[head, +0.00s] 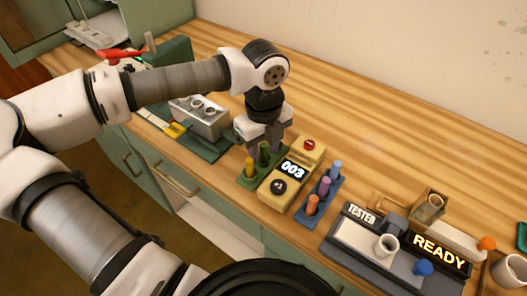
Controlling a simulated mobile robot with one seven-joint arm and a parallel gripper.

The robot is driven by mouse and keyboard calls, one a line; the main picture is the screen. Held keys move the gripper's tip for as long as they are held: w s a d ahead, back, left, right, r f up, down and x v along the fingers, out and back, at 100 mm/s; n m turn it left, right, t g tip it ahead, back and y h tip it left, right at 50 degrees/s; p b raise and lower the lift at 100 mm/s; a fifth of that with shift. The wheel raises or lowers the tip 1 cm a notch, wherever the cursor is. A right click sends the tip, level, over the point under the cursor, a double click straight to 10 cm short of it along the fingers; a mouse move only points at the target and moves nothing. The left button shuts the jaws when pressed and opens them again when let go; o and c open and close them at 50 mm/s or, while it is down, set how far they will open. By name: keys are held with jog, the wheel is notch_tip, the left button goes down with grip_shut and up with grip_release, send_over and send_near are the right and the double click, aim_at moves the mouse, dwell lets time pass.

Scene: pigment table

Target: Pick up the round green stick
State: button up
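A green stick (264,153) stands upright in the small green rack (246,180), left of the yellow device with the 003 display. A yellow stick (250,167) stands beside it in the same rack, nearer the front. My gripper (266,150) points down at the green stick from above, its fingers at or just behind the stick's top. The fingers are small and dark here, and I cannot tell whether they touch the stick or how far apart they are. The far end of the rack is partly hidden by the gripper.
The yellow device (287,183) stands close to the right of the rack. Beyond it a blue rack (330,200) holds blue, purple and orange sticks. The tester (362,240) is further right. A grey metal box (200,118) stands to the left. The table behind is clear.

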aim_at(264, 145)
grip_shut()
jog(key=shift+r, duration=0.1)
notch_tip(264, 145, up, 10)
jog(key=shift+f+b, duration=0.1)
jog(key=shift+b, duration=0.7)
